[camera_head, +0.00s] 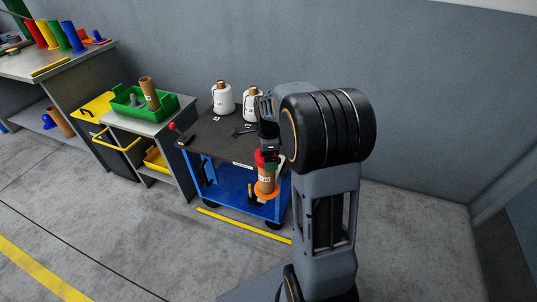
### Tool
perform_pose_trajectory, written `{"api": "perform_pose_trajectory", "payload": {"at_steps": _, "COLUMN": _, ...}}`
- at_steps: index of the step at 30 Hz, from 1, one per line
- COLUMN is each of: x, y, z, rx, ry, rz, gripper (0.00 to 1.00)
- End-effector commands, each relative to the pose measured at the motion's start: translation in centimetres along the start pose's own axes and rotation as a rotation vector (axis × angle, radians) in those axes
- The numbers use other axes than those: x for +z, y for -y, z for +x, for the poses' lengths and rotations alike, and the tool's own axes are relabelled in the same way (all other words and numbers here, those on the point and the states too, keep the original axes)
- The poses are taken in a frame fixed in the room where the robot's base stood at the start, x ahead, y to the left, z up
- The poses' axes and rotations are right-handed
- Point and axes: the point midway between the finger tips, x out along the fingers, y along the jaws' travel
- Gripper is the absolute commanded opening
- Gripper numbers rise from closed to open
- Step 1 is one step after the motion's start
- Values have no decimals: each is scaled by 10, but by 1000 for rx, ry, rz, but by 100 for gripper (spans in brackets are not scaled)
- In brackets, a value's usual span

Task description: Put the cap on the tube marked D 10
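A brown tube (266,175) with a small white label stands roughly upright at the blue cart's front right. An orange flange (267,191) is at its lower end and a red piece (260,158) at its upper end. The label is too small to read, so I cannot tell if it says D 10. My gripper (270,150) points down right at the red piece. My arm hides part of it, and I cannot tell whether its fingers are closed on the red piece or what bears the tube.
The cart's dark top (205,131) holds two white yarn bobbins (223,101) and a small dark tool. Another brown tube (149,94) stands in a green bin (128,110).

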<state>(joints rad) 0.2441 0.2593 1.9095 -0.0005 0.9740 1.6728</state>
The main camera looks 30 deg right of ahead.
Motion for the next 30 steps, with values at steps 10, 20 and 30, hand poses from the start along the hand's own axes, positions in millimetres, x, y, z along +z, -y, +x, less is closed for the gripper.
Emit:
{"api": "perform_pose_trajectory", "payload": {"at_steps": 10, "x": 0, "y": 1, "z": -62, "rx": -5, "ry": 0, "rz": 0, "gripper": 100}}
{"api": "perform_pose_trajectory", "payload": {"at_steps": 20, "x": 0, "y": 0, "z": -118, "rx": -3, "ry": 0, "rz": 0, "gripper": 100}}
{"api": "perform_pose_trajectory", "payload": {"at_steps": 30, "x": 0, "y": 0, "z": -136, "rx": -1, "ry": 0, "rz": 0, "gripper": 100}}
